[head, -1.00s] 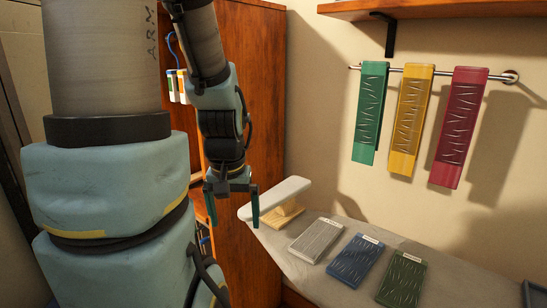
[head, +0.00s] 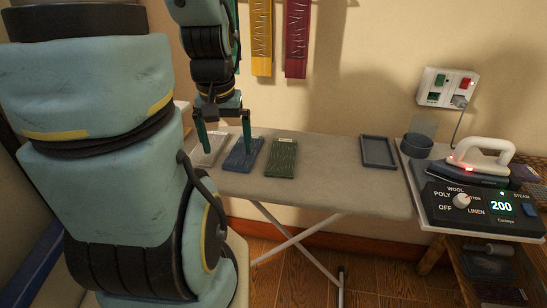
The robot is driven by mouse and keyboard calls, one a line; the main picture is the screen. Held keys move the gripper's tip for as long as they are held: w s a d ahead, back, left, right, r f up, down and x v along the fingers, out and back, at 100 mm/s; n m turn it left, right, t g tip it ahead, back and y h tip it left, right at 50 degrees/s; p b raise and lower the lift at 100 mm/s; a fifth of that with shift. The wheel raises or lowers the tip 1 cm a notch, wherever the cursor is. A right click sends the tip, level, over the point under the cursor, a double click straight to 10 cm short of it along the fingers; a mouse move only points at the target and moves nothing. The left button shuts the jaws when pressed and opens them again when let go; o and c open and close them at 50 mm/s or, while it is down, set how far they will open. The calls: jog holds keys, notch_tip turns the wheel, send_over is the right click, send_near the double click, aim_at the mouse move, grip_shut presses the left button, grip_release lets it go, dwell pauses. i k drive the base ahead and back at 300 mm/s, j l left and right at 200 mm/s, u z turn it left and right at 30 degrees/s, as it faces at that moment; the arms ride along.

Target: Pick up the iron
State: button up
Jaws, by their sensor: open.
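The iron (head: 484,157) has a white handle and a dark base with a small red light. It rests on a black control unit (head: 490,208) showing 200 at the right end of the ironing board (head: 340,185). A cord runs from it up to a wall socket. My gripper (head: 223,145) is open and empty, fingers pointing down, at the left part of the board in the picture, around or in front of the blue panel. It is well apart from the iron.
Grey, blue (head: 243,155) and green (head: 282,158) panels lie on the board's left. A dark empty tray (head: 378,152) and a round dark cup (head: 416,146) stand nearer the iron. The wall socket panel (head: 446,88) is behind. The board's middle is clear.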

aim_at(483, 171)
jog(key=l, duration=0.45)
jog(key=k+l+u, duration=0.15)
jog(key=l, duration=0.3)
jog(key=k+l, duration=0.1)
jog(key=l, duration=0.35)
jog(key=k+l+u, duration=0.1)
jog(key=l, duration=0.35)
jog(key=k+l+u, duration=0.1)
jog(key=l, duration=0.35)
